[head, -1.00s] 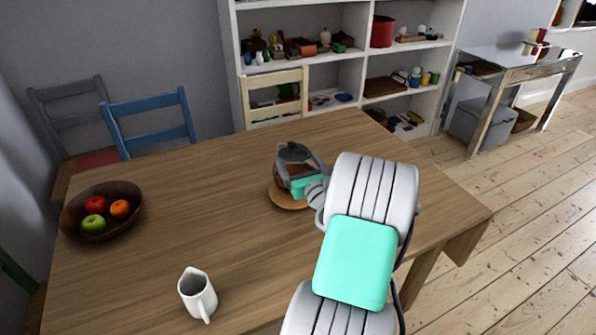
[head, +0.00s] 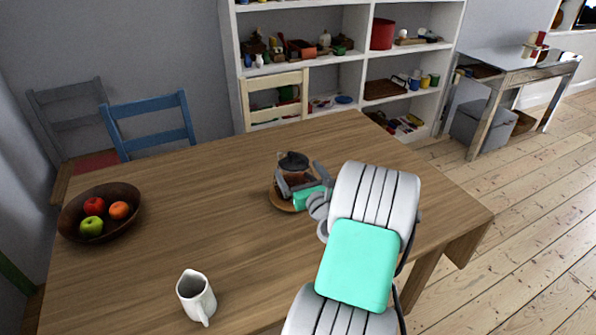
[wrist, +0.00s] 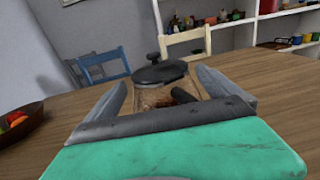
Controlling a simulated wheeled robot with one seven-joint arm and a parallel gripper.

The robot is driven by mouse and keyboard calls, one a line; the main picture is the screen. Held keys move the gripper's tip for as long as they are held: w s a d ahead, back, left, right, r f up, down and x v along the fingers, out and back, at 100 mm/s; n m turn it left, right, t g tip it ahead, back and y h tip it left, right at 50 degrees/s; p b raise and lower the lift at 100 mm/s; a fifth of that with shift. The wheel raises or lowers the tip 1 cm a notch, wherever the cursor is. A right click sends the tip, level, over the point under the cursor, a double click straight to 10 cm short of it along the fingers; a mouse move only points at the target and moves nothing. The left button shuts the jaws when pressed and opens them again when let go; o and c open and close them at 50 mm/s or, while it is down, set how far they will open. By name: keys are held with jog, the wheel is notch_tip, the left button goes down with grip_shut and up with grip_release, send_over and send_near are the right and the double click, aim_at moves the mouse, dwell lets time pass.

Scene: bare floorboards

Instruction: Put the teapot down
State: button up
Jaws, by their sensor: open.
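The teapot (head: 293,161), with a dark lid and a see-through brownish body, stands upright on a round wooden board (head: 279,201) on the table. It also shows in the wrist view (wrist: 158,74), straight ahead between my fingers. My gripper (head: 300,181) is open, low over the table, with its fingers on either side of the teapot's body. In the wrist view my gripper (wrist: 161,82) has its left and right fingers spread, with a dark handle-like part of the teapot between them. The teapot's lower part is hidden by my gripper.
A wooden bowl (head: 72,222) of fruit stands on the left of the wooden table (head: 200,190). A white jug (head: 196,297) is near the front edge. A blue chair (head: 150,125) and a cream chair (head: 275,98) stand behind. Table around the board is clear.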

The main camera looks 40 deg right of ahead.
jog(key=v, duration=1.1)
jog(key=shift+b, duration=0.3)
